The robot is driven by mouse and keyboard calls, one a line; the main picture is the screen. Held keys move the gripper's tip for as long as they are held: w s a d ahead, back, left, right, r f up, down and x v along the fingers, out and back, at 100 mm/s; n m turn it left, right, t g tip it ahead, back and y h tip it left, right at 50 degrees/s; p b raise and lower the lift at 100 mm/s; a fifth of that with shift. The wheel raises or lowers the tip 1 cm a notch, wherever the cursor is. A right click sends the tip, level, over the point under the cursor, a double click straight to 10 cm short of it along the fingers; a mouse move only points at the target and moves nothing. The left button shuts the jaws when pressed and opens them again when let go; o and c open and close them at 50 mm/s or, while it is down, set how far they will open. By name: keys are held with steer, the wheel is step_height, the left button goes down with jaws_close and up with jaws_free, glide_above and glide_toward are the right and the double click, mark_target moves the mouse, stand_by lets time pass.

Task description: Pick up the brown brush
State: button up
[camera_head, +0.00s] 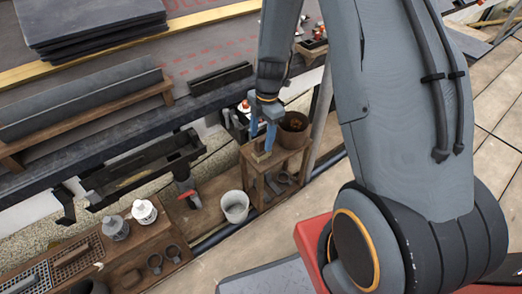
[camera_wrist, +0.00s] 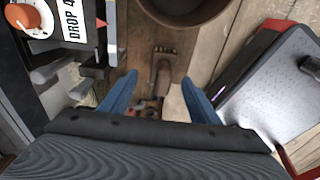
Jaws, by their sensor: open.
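The brown brush (camera_wrist: 162,72) lies on the wooden stand top, with its wider head toward the top of the wrist view and its handle running down toward my gripper. In the head view it is a small tan shape (camera_head: 262,156) below the fingers. My gripper (camera_wrist: 159,77) is open, with one blue finger on each side of the brush in the wrist view and a visible gap on both sides. In the head view my gripper (camera_head: 262,143) is over the stand. The lower part of the brush is partly hidden or unclear near the palm.
A brown pot (camera_head: 293,130) stands close behind the brush on the wooden stand (camera_head: 274,166); its rim shows in the wrist view (camera_wrist: 190,22). An orange-capped white bottle (camera_wrist: 32,18) is at left. A white bucket (camera_head: 235,207) stands beside the stand.

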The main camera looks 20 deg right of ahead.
mark_target(261, 147)
steer(key=f, duration=0.1)
steer(key=f+b, duration=0.1)
steer(key=f, duration=0.2)
steer(key=shift+s+a+f, duration=0.25)
steer(key=shift+s+f, duration=0.1)
steer(key=shift+f, duration=0.05)
steer(key=c, duration=1.2)
step_height(261, 147, up, 10)
steer(key=shift+r+p, duration=0.1)
steer(key=shift+p, duration=1.05)
